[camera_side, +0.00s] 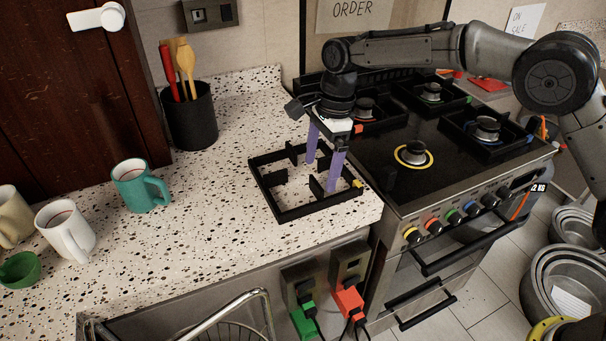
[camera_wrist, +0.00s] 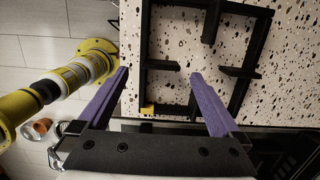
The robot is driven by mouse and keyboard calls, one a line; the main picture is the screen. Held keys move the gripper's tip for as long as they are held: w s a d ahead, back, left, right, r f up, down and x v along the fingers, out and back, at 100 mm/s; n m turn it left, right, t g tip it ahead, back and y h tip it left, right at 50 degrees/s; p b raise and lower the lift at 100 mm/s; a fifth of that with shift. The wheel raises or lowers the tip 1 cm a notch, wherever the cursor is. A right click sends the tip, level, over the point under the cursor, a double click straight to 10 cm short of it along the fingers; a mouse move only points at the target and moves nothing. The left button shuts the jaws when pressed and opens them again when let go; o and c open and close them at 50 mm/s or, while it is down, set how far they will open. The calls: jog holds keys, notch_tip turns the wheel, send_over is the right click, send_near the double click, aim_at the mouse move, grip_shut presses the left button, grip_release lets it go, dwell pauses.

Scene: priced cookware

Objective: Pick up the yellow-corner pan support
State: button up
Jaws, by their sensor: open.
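The yellow-corner pan support (camera_side: 312,207) is a black square frame with inward prongs. It lies flat on the speckled counter, close to the stove. Its yellow corner (camera_side: 358,184) is at the right in the side view and at the lower left of the frame in the wrist view (camera_wrist: 147,110). My gripper (camera_side: 320,177) points down over the right part of the support, with its purple fingers apart and nothing held. In the wrist view, one side bar of the support (camera_wrist: 145,50) shows between the fingers. I cannot tell the exact fingertip height.
The stove (camera_side: 392,190) is at the right, with other pan supports (camera_side: 492,150) and a bare yellow-ringed burner (camera_side: 413,154). A black utensil holder (camera_side: 190,117) and a teal mug (camera_side: 138,187) stand left on the counter. Sockets with plugs (camera_side: 348,300) are below the counter edge.

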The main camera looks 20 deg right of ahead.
aim_at(317, 183)
jog(key=shift+a+f, duration=0.2)
jog(key=shift+f, duration=1.15)
jog(key=shift+a+f, duration=0.2)
jog(key=shift+f, duration=1.1)
jog(key=shift+c, duration=0.3)
jog(key=shift+r, duration=0.1)
jog(key=c, duration=1.5)
jog(key=shift+r, duration=0.1)
